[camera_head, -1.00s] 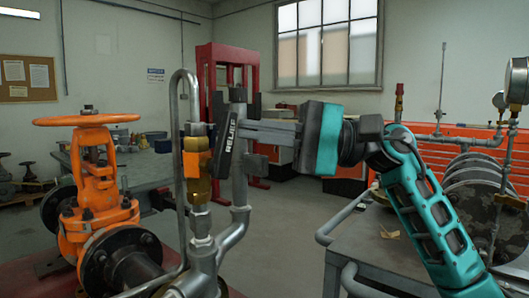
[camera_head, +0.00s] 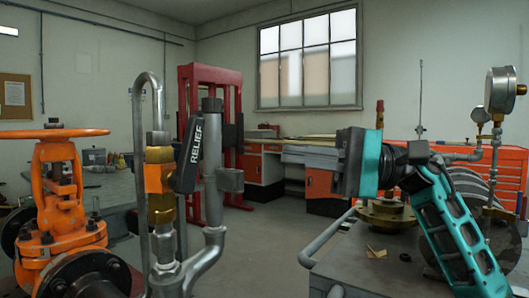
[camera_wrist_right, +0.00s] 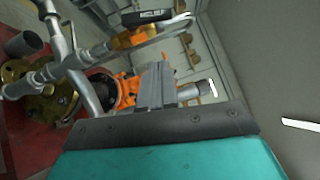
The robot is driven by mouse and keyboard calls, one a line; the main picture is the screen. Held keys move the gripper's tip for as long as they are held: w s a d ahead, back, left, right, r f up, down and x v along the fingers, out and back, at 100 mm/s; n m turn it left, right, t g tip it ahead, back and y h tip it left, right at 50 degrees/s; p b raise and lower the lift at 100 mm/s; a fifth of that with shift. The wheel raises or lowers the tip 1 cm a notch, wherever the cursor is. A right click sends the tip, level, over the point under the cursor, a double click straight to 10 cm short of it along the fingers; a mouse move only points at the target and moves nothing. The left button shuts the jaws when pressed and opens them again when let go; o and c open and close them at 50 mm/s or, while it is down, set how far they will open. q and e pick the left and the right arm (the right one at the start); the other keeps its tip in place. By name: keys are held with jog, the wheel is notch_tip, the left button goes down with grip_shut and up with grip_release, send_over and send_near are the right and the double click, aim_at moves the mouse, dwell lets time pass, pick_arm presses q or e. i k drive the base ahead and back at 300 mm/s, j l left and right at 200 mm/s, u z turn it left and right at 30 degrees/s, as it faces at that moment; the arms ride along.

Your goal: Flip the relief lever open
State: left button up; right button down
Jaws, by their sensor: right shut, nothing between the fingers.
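The black relief lever (camera_head: 189,153), with RELIEF in white on it, stands steeply tilted beside the brass and orange relief valve body (camera_head: 160,185). The lever also shows in the right wrist view at the top (camera_wrist_right: 150,18), next to the orange part of the valve (camera_wrist_right: 130,38). My right gripper (camera_head: 345,162) is well to the right of the lever, apart from it; its fingers are hidden there. In the right wrist view its two fingers (camera_wrist_right: 156,70) are together, with nothing between them. My left gripper is not in view.
A grey vertical pipe (camera_head: 211,150) with a side stub stands right beside the lever. An orange gate valve with a handwheel (camera_head: 55,134) is at the left. A grey cart (camera_head: 360,265) with gauges and flanges is at the right. Open space lies between pipe and gripper.

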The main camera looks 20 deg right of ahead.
aim_at(183, 181)
jog(key=k+j, duration=0.3)
jog(key=k, duration=0.15)
jog(key=k+j, duration=0.3)
jog(key=k, duration=0.15)
jog(key=k+j, duration=0.3)
jog(key=k, duration=0.15)
